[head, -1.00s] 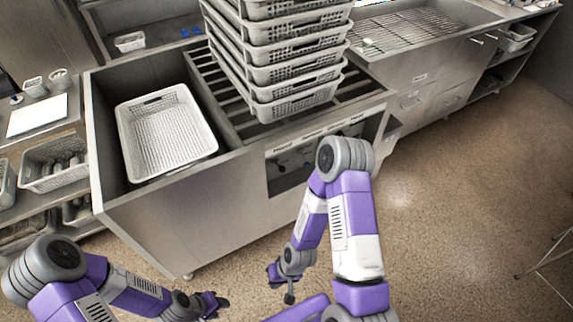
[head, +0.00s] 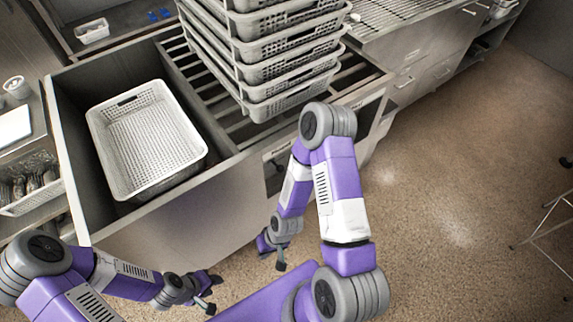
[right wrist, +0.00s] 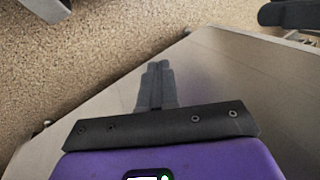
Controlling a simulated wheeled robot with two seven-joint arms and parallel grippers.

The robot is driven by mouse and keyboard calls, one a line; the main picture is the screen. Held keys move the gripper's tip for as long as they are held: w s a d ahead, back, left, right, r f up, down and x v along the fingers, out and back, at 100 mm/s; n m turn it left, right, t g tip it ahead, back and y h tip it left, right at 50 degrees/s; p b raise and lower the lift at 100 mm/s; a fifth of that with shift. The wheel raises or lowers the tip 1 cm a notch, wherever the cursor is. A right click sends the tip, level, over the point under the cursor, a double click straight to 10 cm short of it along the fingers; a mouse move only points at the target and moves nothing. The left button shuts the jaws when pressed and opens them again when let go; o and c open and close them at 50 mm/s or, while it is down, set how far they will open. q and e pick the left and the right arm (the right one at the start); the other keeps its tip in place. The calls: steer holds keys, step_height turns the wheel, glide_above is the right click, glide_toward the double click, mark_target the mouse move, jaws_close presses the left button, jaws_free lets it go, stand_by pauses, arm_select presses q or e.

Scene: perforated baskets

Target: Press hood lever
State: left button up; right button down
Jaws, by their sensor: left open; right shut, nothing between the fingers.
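The control panel (head: 276,178) is a dark recess in the front of the metal unit, under a pale label strip (head: 280,149). My right arm covers much of it, and I cannot make out the hood lever. My right gripper (head: 271,256) is low in front of the unit, below the panel, shut and empty. In the right wrist view its two grey fingers (right wrist: 157,82) lie together before a plain metal surface. My left gripper (head: 209,291) is open and empty, low at the front of the unit, left of the right one.
The metal unit (head: 165,232) holds a white perforated basket (head: 147,140) in its left bay. A tall stack of baskets (head: 285,72) stands on its slatted rack (head: 215,97). Open floor (head: 450,180) lies to the right, with a thin metal stand (head: 545,222) at the edge.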

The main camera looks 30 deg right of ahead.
steer(key=w+d+r+n+t+y, duration=0.2)
steer(key=w+r+n, duration=0.2)
steer(key=w+n, duration=0.3)
steer(key=n+t+h, duration=0.2)
steer(key=n+t, duration=0.1)
steer(key=n, duration=1.2)
glide_toward(282, 168)
steer(key=v, duration=0.7)
steer(key=shift+s+d+p, duration=0.1)
steer(key=shift+d+p, duration=0.1)
steer(key=shift+p, duration=0.2)
steer(key=b+x, duration=0.6)
steer(key=x, duration=0.8)
steer(key=shift+a, duration=0.1)
